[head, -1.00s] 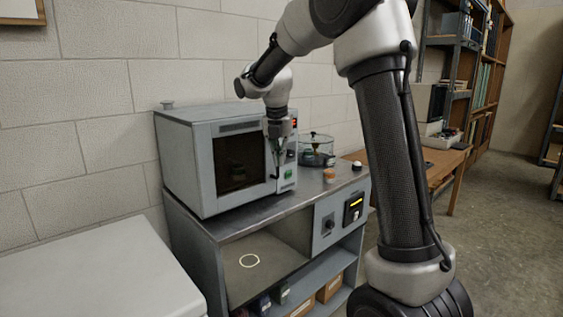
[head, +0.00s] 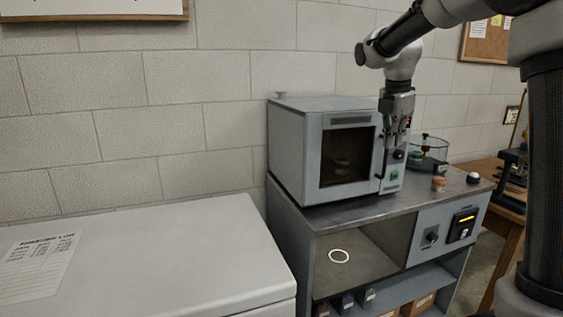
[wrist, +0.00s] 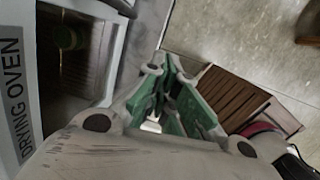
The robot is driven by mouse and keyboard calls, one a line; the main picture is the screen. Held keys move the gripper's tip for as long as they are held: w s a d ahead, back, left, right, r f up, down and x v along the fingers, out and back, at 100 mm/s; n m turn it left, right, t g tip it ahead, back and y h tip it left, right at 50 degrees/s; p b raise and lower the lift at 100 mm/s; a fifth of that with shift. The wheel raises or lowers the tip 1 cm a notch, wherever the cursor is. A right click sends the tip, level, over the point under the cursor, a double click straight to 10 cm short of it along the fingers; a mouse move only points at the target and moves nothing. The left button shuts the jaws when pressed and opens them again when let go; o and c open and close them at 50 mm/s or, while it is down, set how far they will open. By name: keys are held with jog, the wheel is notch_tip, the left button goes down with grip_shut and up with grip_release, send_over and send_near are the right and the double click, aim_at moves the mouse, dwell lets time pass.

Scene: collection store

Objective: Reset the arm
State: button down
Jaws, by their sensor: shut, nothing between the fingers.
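My gripper (head: 397,132) hangs from my arm in front of the right side of the grey drying oven (head: 290,155), near its door handle and control panel. In the wrist view my gripper (wrist: 160,112) shows its green-padded fingers closed together with nothing between them. The drying oven (wrist: 22,95) is at the left edge of the wrist view, with its lettered front and dark window. A rounded object sits behind the oven window, too dim to make out. My arm comes in from the upper right in the head view.
The oven stands on a metal bench (head: 400,205) with an open bay and a lower shelf. A glass vessel (head: 428,152), an orange-topped jar (head: 439,183) and a round knob-like item (head: 473,178) are on the bench. A white chest (head: 150,260) fills the lower left.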

jog(key=s+d+f+m+t, duration=0.1)
jog(key=s+f+m, duration=0.1)
jog(key=s+m, duration=0.9)
jog(key=s+d+f+m+t+y, duration=0.1)
jog(key=s+f+m, duration=0.2)
jog(key=s+m, duration=0.7)
jog(key=s, duration=1.1)
jog(key=shift+s+d+m+y, duration=0.3)
jog(key=shift+m, duration=0.1)
